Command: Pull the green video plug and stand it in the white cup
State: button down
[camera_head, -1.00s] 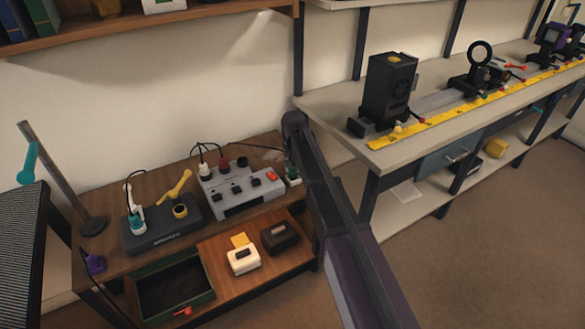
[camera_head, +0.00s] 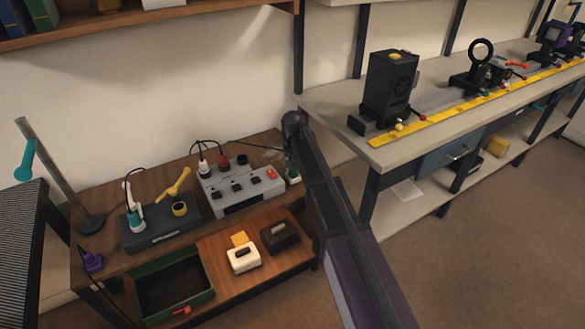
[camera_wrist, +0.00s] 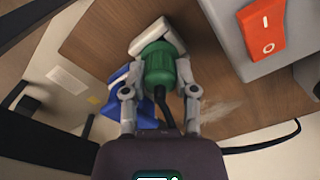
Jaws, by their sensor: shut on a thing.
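In the wrist view my gripper (camera_wrist: 160,86) is shut on the green plug (camera_wrist: 159,66), one finger on each side of it. A black cable runs from the plug back towards my wrist. Right beyond the plug is a white piece (camera_wrist: 148,37); I cannot tell whether it is the white cup or whether the plug is inside it or only in front. In the head view a small white piece with green on it (camera_head: 293,176) shows at the right end of the wooden desk. My arm hides most of the gripper there.
A grey switch box (camera_head: 240,187) with a red switch (camera_wrist: 263,25) stands close beside the plug. A blue thing (camera_wrist: 113,88) lies beyond my left finger.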

jog(key=shift+c, duration=1.5)
grip_release()
